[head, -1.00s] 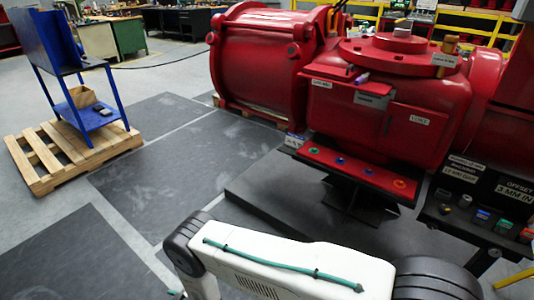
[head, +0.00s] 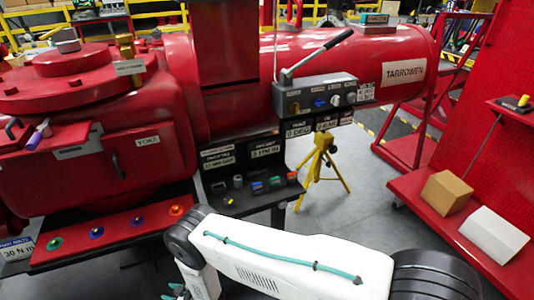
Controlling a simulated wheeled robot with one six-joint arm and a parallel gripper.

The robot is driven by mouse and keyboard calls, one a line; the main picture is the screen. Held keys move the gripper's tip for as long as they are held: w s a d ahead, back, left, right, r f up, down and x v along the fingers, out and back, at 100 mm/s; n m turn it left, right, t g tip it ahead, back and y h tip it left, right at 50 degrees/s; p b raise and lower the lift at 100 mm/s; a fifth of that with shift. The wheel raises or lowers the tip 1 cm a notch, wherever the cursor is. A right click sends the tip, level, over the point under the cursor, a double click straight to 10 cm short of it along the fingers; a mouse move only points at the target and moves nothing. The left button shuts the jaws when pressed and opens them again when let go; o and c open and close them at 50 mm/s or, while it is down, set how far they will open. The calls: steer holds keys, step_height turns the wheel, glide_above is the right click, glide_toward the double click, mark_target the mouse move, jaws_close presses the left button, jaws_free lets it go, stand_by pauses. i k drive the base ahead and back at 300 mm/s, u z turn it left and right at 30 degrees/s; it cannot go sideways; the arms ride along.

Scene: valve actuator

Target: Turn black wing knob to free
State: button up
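A grey control box (head: 315,93) with a lever on top stands in front of the red cylinder in the head view.
A black shelf (head: 262,200) with several coloured small parts stands below the box. A red ledge (head: 112,232) with coloured buttons is at left. A yellow tripod (head: 319,168) stands behind. A red cart (head: 455,215) with two boxes is at right. Grey floor is open between.

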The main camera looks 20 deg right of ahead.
mark_target(328, 164)
steer(key=z, duration=1.6)
steer(key=i, duration=1.65)
